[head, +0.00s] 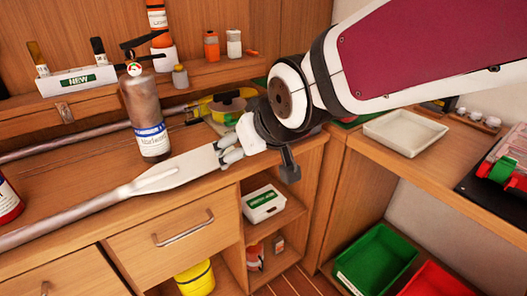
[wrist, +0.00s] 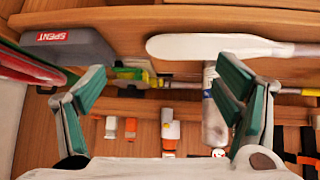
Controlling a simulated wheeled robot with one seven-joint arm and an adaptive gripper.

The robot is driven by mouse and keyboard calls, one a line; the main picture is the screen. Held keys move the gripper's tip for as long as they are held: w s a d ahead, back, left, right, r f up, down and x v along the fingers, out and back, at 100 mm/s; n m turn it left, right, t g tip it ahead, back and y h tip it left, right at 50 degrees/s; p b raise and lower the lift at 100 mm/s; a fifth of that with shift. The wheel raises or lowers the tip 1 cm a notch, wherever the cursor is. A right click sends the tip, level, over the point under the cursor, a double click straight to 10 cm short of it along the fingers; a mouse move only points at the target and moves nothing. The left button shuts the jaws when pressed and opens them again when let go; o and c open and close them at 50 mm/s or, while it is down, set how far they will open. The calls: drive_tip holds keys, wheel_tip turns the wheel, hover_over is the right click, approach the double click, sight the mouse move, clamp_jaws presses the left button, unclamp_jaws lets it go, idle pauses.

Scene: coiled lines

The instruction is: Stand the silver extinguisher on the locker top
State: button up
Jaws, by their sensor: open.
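The silver extinguisher (head: 148,120) stands upright on the wooden counter (head: 95,172) at the left, with a black handle, a gauge and a blue-and-white label. My gripper (head: 228,150) is to its right, apart from it, low over the counter. In the wrist view my gripper (wrist: 160,82) is open, its green-padded fingers spread with nothing held. The extinguisher (wrist: 213,115) shows there beside the right finger, which partly hides it. A second wooden top (head: 360,160) lies to the right; I cannot tell which surface is the locker top.
A white-bladed oar (head: 165,176) lies along the counter's front, just before the extinguisher. A grey SPENT box (wrist: 68,48) shows in the wrist view.

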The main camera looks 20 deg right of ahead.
drive_tip(key=s+d+f+m+g, duration=0.1)
drive_tip(key=s+d+g, duration=0.2)
drive_tip(key=s, duration=0.9)
drive_tip(key=s+d+f+m+g+h, duration=0.1)
drive_tip(key=s+d+g, duration=0.3)
drive_tip(key=s, duration=0.9)
drive_tip(key=shift+s+m+g, duration=0.2)
drive_tip(key=shift+m+g, duration=0.1)
drive_tip(key=shift+g, duration=0.1)
wheel_tip(320, 180, up, 17)
drive_tip(key=t+p, duration=0.3)
drive_tip(key=p, duration=1.2)
drive_tip(key=shift+w+f, duration=0.1)
drive_tip(key=shift+c, duration=0.5)
